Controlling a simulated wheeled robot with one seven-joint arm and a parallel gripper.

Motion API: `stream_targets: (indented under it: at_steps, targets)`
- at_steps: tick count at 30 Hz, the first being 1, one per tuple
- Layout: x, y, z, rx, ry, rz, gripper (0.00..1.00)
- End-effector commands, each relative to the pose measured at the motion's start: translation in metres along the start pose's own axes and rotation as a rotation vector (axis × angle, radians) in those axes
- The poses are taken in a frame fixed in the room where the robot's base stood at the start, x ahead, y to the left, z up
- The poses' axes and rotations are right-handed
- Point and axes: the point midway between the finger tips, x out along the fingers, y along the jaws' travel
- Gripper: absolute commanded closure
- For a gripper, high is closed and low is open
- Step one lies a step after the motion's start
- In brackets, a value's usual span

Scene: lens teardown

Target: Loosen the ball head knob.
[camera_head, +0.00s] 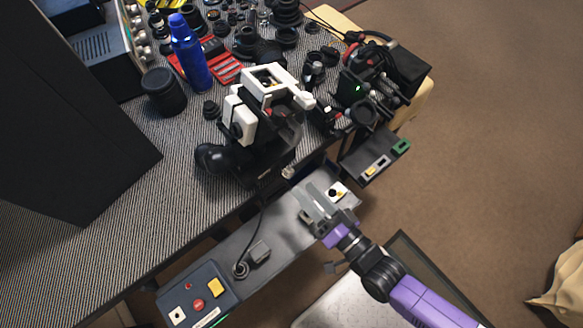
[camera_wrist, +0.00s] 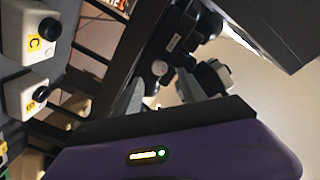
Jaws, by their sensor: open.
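In the head view, a white and black camera-like assembly (camera_head: 268,85) stands on the table, with a small pale knob (camera_head: 288,172) near the table's front edge. My gripper (camera_head: 316,190) is just in front of and below that edge, over a grey shelf. In the wrist view, a black mount (camera_wrist: 178,38) lies beyond my gripper (camera_wrist: 162,92), whose grey fingers are apart with nothing visibly held. A round pale knob (camera_wrist: 159,68) shows on the mount, between the fingers in the picture. I cannot tell whether they touch it. A larger dark-and-pale part (camera_wrist: 212,77) is right of it.
The grey shelf (camera_head: 245,235) holds a control box (camera_head: 197,300) with buttons and a cable. A blue bottle (camera_head: 190,55), a black cylinder (camera_head: 163,92) and several lens parts crowd the table (camera_head: 110,205). White boxes (camera_wrist: 25,95) with dark knobs stand at left in the wrist view.

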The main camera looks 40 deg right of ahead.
Motion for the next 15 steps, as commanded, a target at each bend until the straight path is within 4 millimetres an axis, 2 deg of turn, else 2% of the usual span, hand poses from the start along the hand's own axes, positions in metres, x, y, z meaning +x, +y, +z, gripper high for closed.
stream_targets:
  at_steps: [9, 15]
  targets:
    - [0.045, -0.001, -0.001, -0.001, 0.001, -0.001, 0.51]
    - [0.068, -0.001, 0.000, -0.002, -0.001, 0.000, 0.51]
